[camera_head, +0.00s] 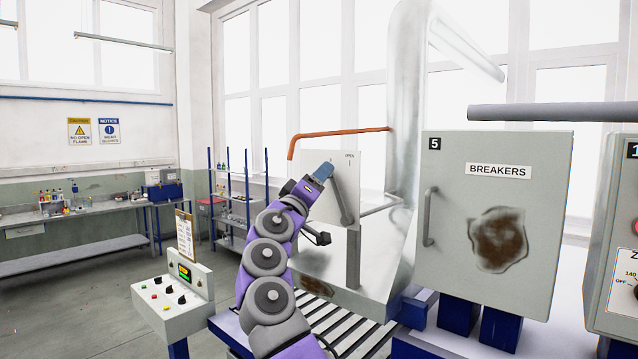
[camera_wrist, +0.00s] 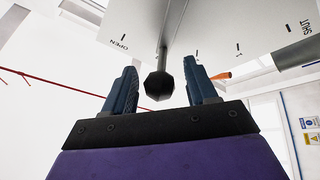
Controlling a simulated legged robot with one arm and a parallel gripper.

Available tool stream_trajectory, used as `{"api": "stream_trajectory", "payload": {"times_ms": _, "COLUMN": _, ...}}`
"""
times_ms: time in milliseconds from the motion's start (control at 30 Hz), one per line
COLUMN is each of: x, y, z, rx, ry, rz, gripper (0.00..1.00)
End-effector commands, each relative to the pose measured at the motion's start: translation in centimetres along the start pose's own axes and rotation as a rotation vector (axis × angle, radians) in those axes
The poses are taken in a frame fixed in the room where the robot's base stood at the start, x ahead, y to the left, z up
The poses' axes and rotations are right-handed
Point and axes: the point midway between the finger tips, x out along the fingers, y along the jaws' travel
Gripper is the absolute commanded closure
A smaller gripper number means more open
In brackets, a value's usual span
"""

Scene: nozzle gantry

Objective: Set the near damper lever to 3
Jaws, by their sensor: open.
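A pale dial plate (camera_head: 318,200) with an OPEN mark stands ahead, partly hidden by my arm. In the wrist view the plate (camera_wrist: 215,25) shows OPEN at left, SHUT at right and tick marks between; the lettering is tilted. A lever with a grey shaft and black knob (camera_wrist: 159,86) hangs from the plate, pointing between the ticks. My gripper (camera_wrist: 162,70) is open, with one blue finger on each side of the knob and visible gaps to both. In the head view my gripper (camera_head: 322,171) is at the plate; the knob is hidden there. I see no numeral 3.
A slanted grey bar (camera_head: 342,198) crosses the plate beside my gripper. An orange pipe (camera_head: 340,134) runs above it. A BREAKERS cabinet (camera_head: 500,215) stands to the right. A control box (camera_head: 175,300) with a clipboard is at lower left. Open floor lies left.

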Motion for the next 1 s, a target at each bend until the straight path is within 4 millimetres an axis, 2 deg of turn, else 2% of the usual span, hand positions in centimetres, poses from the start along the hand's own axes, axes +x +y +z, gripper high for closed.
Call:
{"api": "stream_trajectory", "payload": {"times_ms": 167, "x": -1.6, "y": -0.1, "z": 0.0, "rx": 0.001, "ry": 0.004, "rz": 0.002, "gripper": 0.43}}
{"api": "stream_trajectory", "payload": {"times_ms": 467, "x": -5.8, "y": -0.3, "z": 0.3, "rx": 0.001, "ry": 0.001, "rz": -0.003, "gripper": 0.43}}
{"api": "stream_trajectory", "payload": {"times_ms": 1000, "x": -14.7, "y": -0.4, "z": 0.4, "rx": 0.0, "ry": 0.0, "rz": -0.001, "gripper": 0.43}}
